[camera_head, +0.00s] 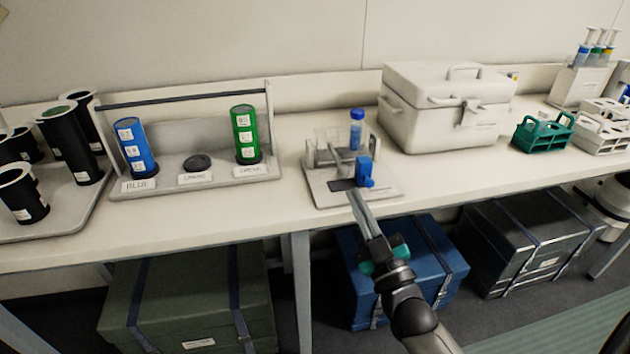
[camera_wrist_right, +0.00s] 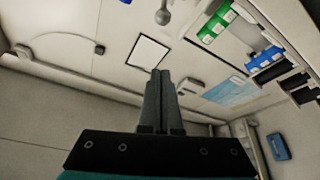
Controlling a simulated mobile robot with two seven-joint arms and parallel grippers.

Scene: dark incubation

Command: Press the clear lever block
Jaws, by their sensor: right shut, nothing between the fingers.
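A small lever device stands on a grey base plate (camera_head: 385,191) on the bench, at the centre of the head view. It has a blue block (camera_head: 364,171) at its front right, a clear part (camera_head: 328,142) at the back left, and a blue-capped vial (camera_head: 356,128) behind. I cannot tell for sure which part is the clear lever block. My right gripper (camera_head: 354,197) is shut and empty, with its fingertips just in front of the base plate, near the blue block. In the right wrist view the shut fingers (camera_wrist_right: 160,75) point at nothing close. My left gripper is not in view.
A rack (camera_head: 225,185) with blue and green cylinders stands to the left. A white lidded box (camera_head: 440,130) stands close to the right of the device, with a green rack (camera_head: 543,137) beyond. A blue case (camera_head: 440,285) sits under the bench.

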